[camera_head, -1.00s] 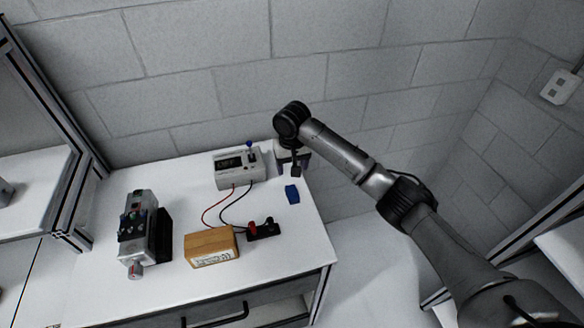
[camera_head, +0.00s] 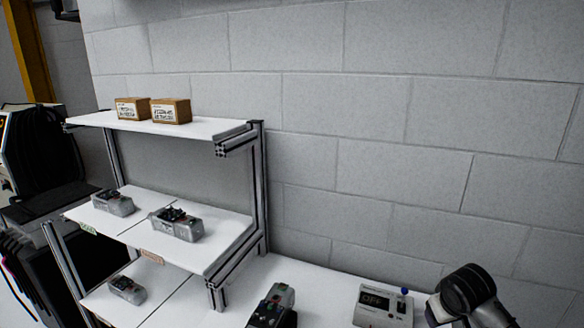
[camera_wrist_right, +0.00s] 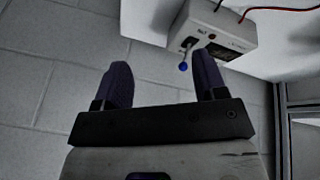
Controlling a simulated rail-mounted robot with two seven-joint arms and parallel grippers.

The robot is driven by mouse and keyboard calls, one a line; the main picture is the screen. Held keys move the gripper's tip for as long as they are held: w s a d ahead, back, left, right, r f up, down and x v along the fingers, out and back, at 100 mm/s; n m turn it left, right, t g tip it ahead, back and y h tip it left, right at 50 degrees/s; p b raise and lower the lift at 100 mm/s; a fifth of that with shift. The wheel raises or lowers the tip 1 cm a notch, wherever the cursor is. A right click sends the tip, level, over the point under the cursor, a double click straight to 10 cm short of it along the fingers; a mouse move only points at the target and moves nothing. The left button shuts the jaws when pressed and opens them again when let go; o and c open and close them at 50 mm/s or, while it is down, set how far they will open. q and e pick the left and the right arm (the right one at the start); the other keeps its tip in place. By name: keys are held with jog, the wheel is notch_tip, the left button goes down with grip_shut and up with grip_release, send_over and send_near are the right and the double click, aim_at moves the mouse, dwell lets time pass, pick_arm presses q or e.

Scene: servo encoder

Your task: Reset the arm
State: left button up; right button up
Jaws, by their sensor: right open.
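My right arm shows at the lower right of the head view, where its dark rounded wrist joint is beside the power box (camera_head: 383,305). My right gripper (camera_wrist_right: 160,82) shows in the right wrist view with its two dark fingers spread apart and nothing between them. Beyond the right finger is the light grey box (camera_wrist_right: 212,32), with a blue-tipped lever (camera_wrist_right: 184,66) and red and black wires. In the head view the box's display reads OFF. The fingers of my right gripper are hidden in the head view. My left gripper is not in view.
A three-level shelf (camera_head: 95,118) stands at the left. Two cardboard boxes (camera_head: 152,110) are on top, and grey servo units (camera_head: 177,224) lie on the lower levels. Another servo unit (camera_head: 272,306) is on the white table (camera_head: 325,290). A block wall (camera_head: 400,150) closes the back.

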jog(key=a+r+n+t, duration=0.3)
jog(key=a+r+t, duration=0.25)
jog(key=r, duration=0.45)
jog(key=s+a+f+n+t, duration=0.1)
jog(key=s+a+t, duration=0.2)
jog(key=s+a, duration=0.35)
jog(key=s+a+f+m+g+y, duration=0.15)
jog(key=s+f+g, duration=0.25)
jog(key=s+f, duration=1.25)
jog(key=s+a+f+m+g+y, duration=0.15)
jog(key=s+f+g, duration=0.35)
jog(key=s+f, duration=1.1)
jog(key=w+a+r+p+v, duration=0.1)
jog(key=w+p+v, duration=0.2)
jog(key=p+v, duration=1.1)
jog(key=w+a+r+p+v, duration=0.1)
jog(key=w+p+v, duration=0.2)
jog(key=p+v, duration=1.2)
jog(key=shift+a+r+h, duration=0.3)
jog(key=shift+r+h, duration=0.1)
jog(key=shift+r, duration=0.55)
jog(key=shift+s, duration=0.2)
jog(key=shift+o, duration=0.5)
